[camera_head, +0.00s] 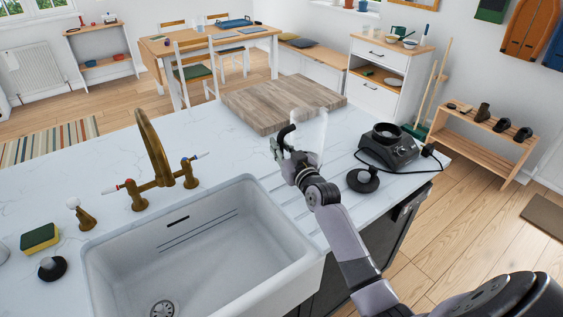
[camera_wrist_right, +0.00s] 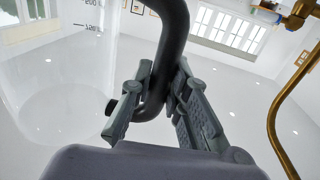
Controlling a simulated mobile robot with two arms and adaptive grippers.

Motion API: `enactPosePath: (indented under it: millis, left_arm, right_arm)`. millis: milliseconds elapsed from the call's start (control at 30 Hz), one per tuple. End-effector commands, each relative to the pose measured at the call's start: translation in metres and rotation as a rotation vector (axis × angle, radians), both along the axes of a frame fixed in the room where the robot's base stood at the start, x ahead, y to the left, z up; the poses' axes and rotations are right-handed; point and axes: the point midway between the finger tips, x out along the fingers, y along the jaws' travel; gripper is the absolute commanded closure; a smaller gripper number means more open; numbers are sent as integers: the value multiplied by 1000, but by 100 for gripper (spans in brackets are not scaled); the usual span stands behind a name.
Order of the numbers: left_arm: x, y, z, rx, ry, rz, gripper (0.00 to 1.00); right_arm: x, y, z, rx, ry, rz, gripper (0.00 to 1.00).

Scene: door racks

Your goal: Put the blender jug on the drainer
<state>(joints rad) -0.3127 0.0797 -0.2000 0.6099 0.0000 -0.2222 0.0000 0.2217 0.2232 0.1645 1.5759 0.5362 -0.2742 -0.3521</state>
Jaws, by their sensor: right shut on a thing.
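My right gripper (camera_head: 288,160) is shut on the black curved handle of the clear blender jug (camera_head: 312,132). The jug is above the counter, just in front of the wooden board; its see-through outline is faint. In the right wrist view the jug (camera_wrist_right: 55,85) with its measuring marks is at the left, and its handle (camera_wrist_right: 172,40) runs between the fingers (camera_wrist_right: 155,105). The drainer (camera_head: 312,212) is the grooved counter strip right of the sink, partly hidden by my right arm. I cannot tell whether the jug touches the counter. My left gripper is out of view.
The black blender base (camera_head: 392,152) and a round black lid-like piece (camera_head: 363,180) stand on the counter at right. The wooden board (camera_head: 280,104) lies behind. The white sink (camera_head: 200,245) and brass tap (camera_head: 155,155) are at left.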

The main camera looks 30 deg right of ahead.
Motion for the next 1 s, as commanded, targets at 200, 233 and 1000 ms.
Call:
enactPosePath:
  millis: [200,233,1000]
  left_arm:
    - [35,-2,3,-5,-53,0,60]
    - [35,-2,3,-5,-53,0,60]
    - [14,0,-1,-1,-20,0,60]
  right_arm:
    - [0,0,-17,-4,-8,-1,100]
    - [0,0,-20,-3,-7,0,100]
    - [0,0,-63,0,-2,-1,77]
